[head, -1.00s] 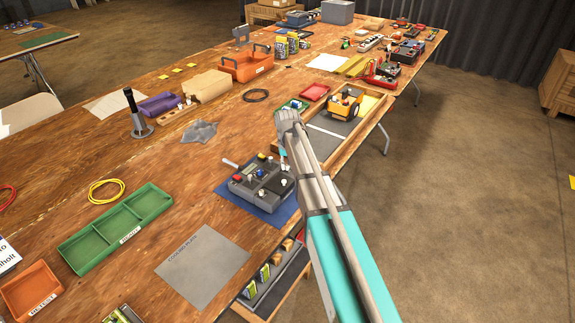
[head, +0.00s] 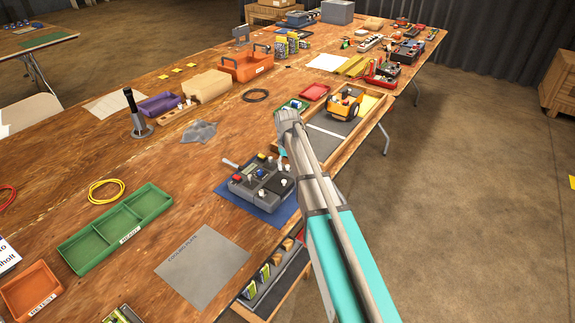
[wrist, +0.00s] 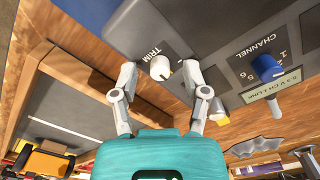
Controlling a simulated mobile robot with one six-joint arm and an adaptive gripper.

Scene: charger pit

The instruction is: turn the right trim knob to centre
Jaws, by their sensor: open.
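The grey control box (head: 246,194) sits on a blue mat at the table's near edge, below my gripper (head: 282,154). In the wrist view, a white knob (wrist: 160,68) beside the word TRIM stands on the box's panel. My gripper (wrist: 159,78) is open, its two fingers on either side of this knob with gaps showing. A mark shows on the knob's rim. I cannot tell its exact setting or whether it is the right one of the trim knobs. A blue knob (wrist: 267,67) stands by the word CHANNEL.
A wooden-edged tray with a yellow toy vehicle (head: 344,104) lies just behind the box. A grey mat (head: 203,266) and a green divided tray (head: 115,229) lie to the left.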

